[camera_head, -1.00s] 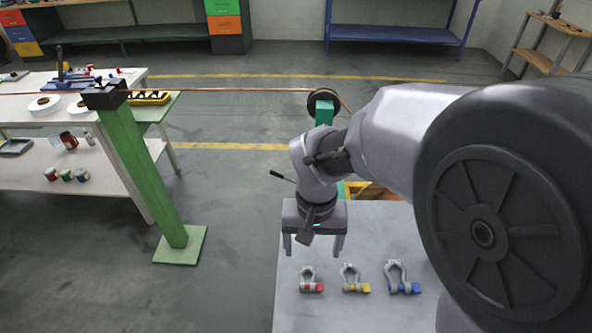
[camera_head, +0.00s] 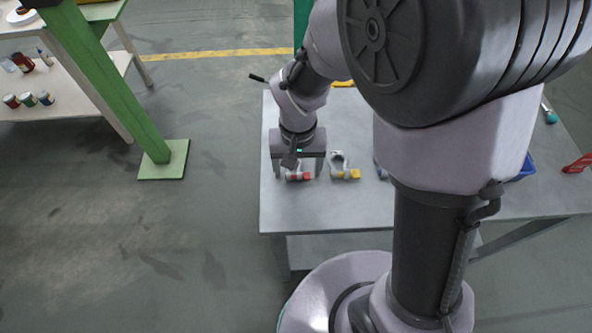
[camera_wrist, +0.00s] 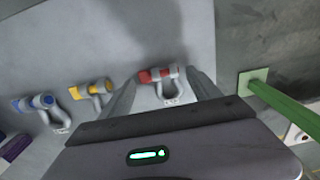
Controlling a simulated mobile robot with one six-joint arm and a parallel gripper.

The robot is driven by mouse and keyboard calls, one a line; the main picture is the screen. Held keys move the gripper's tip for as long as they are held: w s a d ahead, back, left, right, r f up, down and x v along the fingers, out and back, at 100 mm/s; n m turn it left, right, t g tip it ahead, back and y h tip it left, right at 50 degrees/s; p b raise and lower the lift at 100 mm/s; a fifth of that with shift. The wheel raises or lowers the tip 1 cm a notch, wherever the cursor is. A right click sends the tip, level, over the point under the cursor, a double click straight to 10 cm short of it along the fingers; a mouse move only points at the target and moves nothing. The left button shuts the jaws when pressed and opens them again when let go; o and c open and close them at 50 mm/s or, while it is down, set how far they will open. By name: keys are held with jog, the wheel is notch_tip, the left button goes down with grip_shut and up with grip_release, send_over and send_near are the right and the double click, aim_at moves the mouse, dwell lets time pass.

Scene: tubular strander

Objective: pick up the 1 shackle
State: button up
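Three grey shackles lie in a row on the grey table (camera_head: 285,211). The one with a red pin (camera_head: 298,176) is leftmost in the head view and shows between my fingers in the wrist view (camera_wrist: 168,80). The yellow-pinned one (camera_head: 345,173) lies to its right. The blue-pinned one (camera_wrist: 36,103) is farthest along and mostly hidden behind my arm in the head view. Small tags show on the shackles, but I cannot read them. My gripper (camera_head: 298,173) is open and low, with one finger on each side of the red-pinned shackle. Contact is not visible.
A blue bin (camera_head: 525,166) and a red object (camera_head: 577,164) lie on the table's right part. A green post (camera_head: 110,85) stands on the floor at left. The table surface left of and in front of the shackles is clear.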

jog(key=c, duration=1.4)
jog(key=shift+r, duration=0.1)
